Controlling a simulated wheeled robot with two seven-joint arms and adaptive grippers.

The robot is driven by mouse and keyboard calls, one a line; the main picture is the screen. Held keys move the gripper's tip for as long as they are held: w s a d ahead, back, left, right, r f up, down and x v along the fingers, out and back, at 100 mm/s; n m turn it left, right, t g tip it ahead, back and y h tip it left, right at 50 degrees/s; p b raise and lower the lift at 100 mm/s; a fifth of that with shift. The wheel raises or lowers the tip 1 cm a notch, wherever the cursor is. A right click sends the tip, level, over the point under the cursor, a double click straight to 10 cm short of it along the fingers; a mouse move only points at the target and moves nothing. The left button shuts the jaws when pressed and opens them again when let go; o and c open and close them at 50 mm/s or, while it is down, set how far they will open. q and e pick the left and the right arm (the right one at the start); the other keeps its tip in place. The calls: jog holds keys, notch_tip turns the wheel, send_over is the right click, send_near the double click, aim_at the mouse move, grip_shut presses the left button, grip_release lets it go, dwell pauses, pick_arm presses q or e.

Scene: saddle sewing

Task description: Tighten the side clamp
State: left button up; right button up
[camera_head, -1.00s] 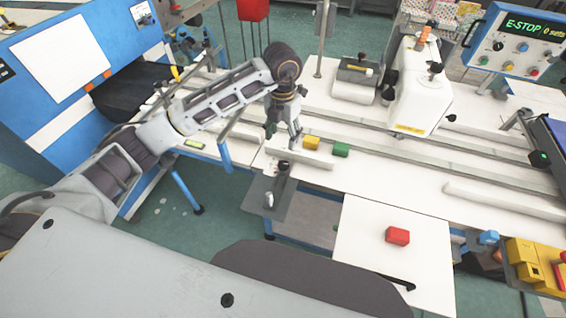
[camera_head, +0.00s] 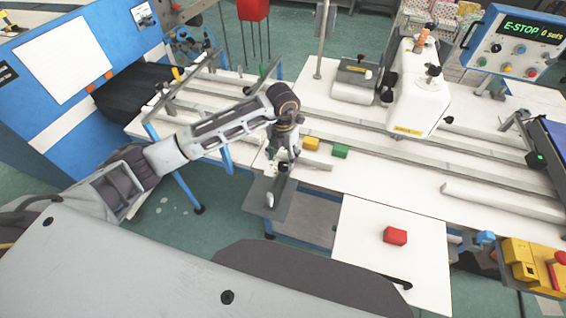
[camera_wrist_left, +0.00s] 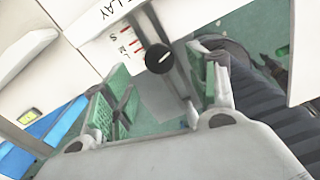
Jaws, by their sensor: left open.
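The likely side clamp is a black round knob (camera_head: 283,168) on a grey metal bar at the table's front edge, above a grey plate (camera_head: 262,203) with a light lever. In the left wrist view the knob (camera_wrist_left: 159,58) has a white mark and sits beside a printed scale with red lines and the letters L, M, S. My left gripper (camera_head: 282,159) points down just over the knob and partly hides it. In the wrist view its green-padded fingers (camera_wrist_left: 160,98) are spread wide, with the knob between them in the picture; I see no contact. My right gripper is out of view.
A yellow block (camera_head: 311,143) and a green block (camera_head: 340,151) lie just right of my left gripper. A red block (camera_head: 395,236) lies on the white front panel (camera_head: 365,265). A white sewing head (camera_head: 419,98) stands behind. Long rails cross the table.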

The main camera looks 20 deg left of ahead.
aim_at(283, 166)
pick_arm(q)
jog(key=shift+f+p, duration=0.35)
jog(key=shift+f, duration=2.05)
jog(key=shift+c, duration=0.3)
jog(key=c, duration=0.9)
